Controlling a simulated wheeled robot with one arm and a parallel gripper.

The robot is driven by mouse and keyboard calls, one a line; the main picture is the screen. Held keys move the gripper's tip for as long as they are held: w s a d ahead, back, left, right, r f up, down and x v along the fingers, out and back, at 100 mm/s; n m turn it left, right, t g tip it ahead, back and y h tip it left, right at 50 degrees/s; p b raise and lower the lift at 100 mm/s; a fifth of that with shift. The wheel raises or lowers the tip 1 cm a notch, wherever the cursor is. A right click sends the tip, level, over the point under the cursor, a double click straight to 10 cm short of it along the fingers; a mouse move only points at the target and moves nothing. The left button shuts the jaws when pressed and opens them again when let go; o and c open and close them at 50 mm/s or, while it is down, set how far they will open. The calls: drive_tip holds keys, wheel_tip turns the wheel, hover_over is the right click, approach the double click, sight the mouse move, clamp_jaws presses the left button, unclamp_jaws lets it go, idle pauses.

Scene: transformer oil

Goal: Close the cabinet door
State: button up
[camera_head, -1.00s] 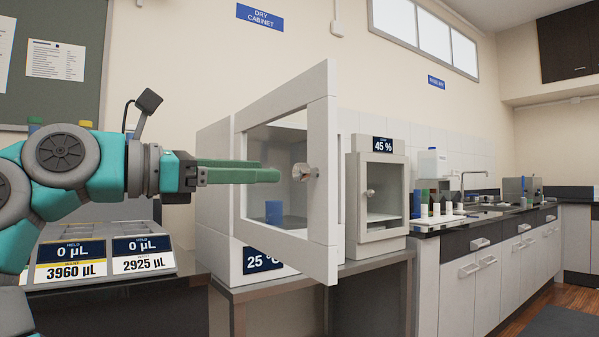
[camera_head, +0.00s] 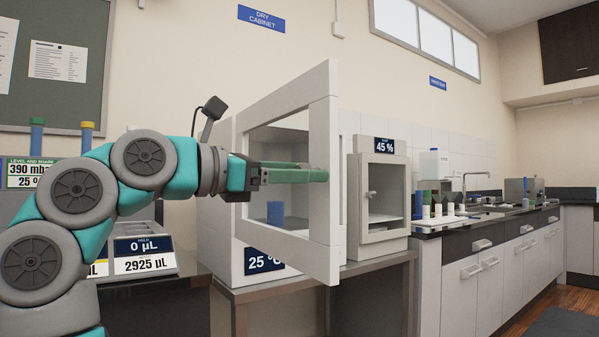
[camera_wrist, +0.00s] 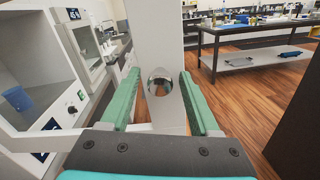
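The white cabinet (camera_head: 214,245) is on a bench, with its framed glass door (camera_head: 323,235) standing wide open. In the wrist view the door (camera_wrist: 155,30) rises straight ahead as a pale upright panel. Its round metal knob (camera_wrist: 160,82) shows between the fingertips. My gripper (camera_head: 318,174) reaches the door at knob height in the head view, where its green fingers hide the knob. In the wrist view my gripper (camera_wrist: 160,95) is open, with a finger on each side of the knob and visible gaps. A blue container (camera_head: 275,212) is inside the cabinet.
A smaller cabinet (camera_head: 378,230) with a 45 % display stands just right of the door. A counter with a sink (camera_head: 480,212) runs further right. The wrist view shows open wooden floor (camera_wrist: 245,100) and a long table (camera_wrist: 235,62) beyond.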

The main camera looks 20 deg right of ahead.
clamp_jaws()
idle(1.2)
